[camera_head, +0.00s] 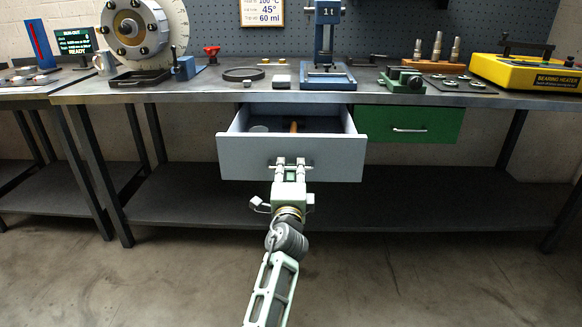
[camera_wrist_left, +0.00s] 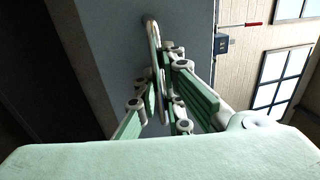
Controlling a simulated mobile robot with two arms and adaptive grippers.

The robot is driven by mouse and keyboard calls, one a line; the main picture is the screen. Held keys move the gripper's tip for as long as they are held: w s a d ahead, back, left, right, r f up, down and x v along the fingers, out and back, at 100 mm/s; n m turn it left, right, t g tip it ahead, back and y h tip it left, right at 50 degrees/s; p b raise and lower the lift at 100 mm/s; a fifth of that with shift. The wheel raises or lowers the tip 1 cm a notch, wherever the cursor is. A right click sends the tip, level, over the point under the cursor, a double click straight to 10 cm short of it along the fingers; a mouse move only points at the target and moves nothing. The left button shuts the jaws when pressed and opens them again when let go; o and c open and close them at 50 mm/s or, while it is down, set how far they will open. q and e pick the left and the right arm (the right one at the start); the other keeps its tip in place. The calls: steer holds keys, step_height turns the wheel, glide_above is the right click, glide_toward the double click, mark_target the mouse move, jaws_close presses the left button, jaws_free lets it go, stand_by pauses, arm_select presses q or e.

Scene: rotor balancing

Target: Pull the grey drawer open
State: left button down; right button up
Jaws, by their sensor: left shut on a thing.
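The grey drawer (camera_head: 240,158) hangs under the workbench and stands open toward me. Its inside shows in the head view, with a round light item (camera_head: 259,129) and an orange-brown item (camera_head: 294,126) in it. My left gripper (camera_head: 290,163) is at the middle of the drawer front, shut on the handle. In the left wrist view the gripper fingers (camera_wrist_left: 160,95) close around the metal bar handle (camera_wrist_left: 153,40) on the grey drawer front (camera_wrist_left: 115,35). The fingers hide most of the handle in the head view. My right gripper is not in view.
A shut green drawer (camera_head: 440,125) is to the right of the grey one. The workbench top (camera_head: 225,97) carries a rotor disc (camera_head: 135,30), a blue press (camera_head: 328,50) and a yellow bearing heater (camera_head: 530,72). A lower shelf (camera_head: 420,200) runs beneath. The floor in front is clear.

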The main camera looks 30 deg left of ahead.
arm_select(q)
steer(key=shift+s, duration=0.15)
steer(key=c, duration=2.1)
jaws_free()
steer(key=shift+a, duration=0.1)
